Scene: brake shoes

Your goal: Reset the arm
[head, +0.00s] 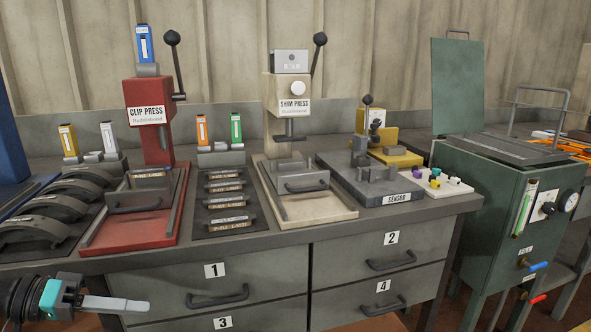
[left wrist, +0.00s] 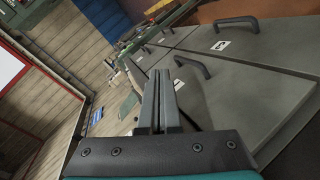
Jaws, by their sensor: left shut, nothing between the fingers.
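My left gripper (head: 118,305) comes in from the lower left of the head view, in front of the drawer cabinet and below the bench top. It points to the right. Its fingers are shut with nothing between them. In the left wrist view its two grey fingers (left wrist: 160,102) lie together, with the drawer fronts to the right of them. My right gripper is not in view.
The bench carries the red clip press (head: 148,134), the cream shim press (head: 289,107), brake shoes (head: 36,232) and a sensor fixture (head: 380,180). Drawers with handles (head: 217,296) are below. A green cabinet (head: 470,200) stands at the right.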

